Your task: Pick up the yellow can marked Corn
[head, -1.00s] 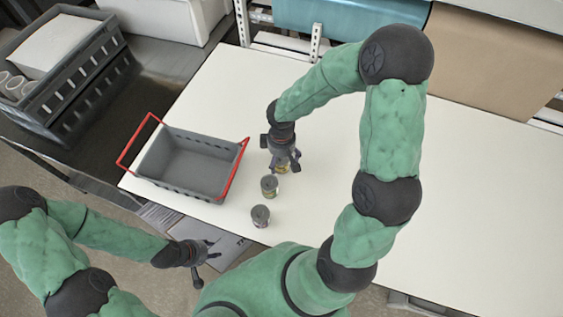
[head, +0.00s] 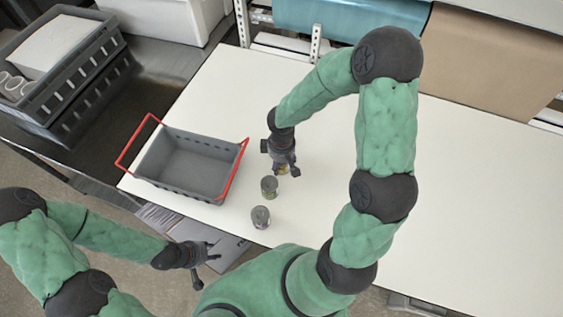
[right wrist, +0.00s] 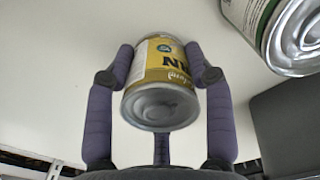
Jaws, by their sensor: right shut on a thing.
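The yellow can (head: 283,169) is mostly hidden under my right gripper (head: 282,165) in the head view. In the right wrist view the yellow can (right wrist: 165,75) sits between the two fingers of my right gripper (right wrist: 164,65), which is shut on it. Its yellow label shows part of a word, and its grey metal end faces the camera. I cannot tell whether the can is clear of the table. My left gripper (head: 207,268) is open and empty, off the table's near left edge.
Two other cans (head: 269,187) (head: 260,217) stand just nearer on the white table (head: 450,210). A green-labelled can (right wrist: 285,30) is close by in the right wrist view. A grey basket (head: 185,165) with red handles stands to the left. The table's right side is clear.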

